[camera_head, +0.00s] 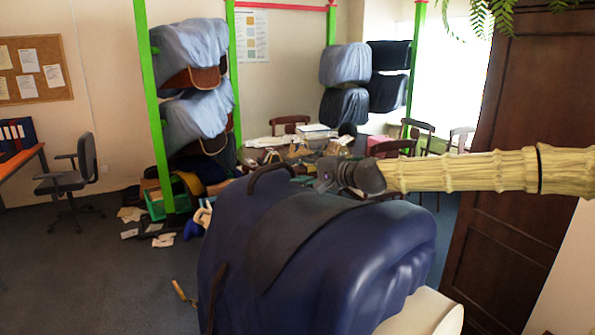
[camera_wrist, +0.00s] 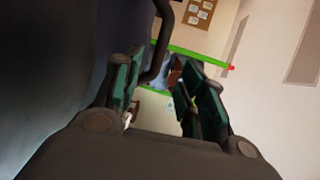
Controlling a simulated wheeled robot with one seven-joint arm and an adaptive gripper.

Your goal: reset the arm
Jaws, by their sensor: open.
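A large dark blue padded saddle shape (camera_head: 365,255) with a darker strap or flap over it fills the lower middle of the head view. A dark curved handle (camera_head: 270,168) rises from its top left. My gripper (camera_head: 322,183) is at the end of my arm, just above the top of the blue shape and right of the handle. In the wrist view my gripper (camera_wrist: 160,75) has its two green-padded fingers spread, with nothing held between them. The dark curved handle (camera_wrist: 160,45) shows beyond the fingers there. Whether a finger touches the blue shape cannot be told.
A cream cylinder (camera_head: 425,315) sticks out below the blue shape. A dark wooden door or cabinet (camera_head: 510,170) stands close on the right. Green-post racks (camera_head: 157,110) hold covered saddles behind. A cluttered table and chairs (camera_head: 420,135) stand at the back. Floor at left is mostly open.

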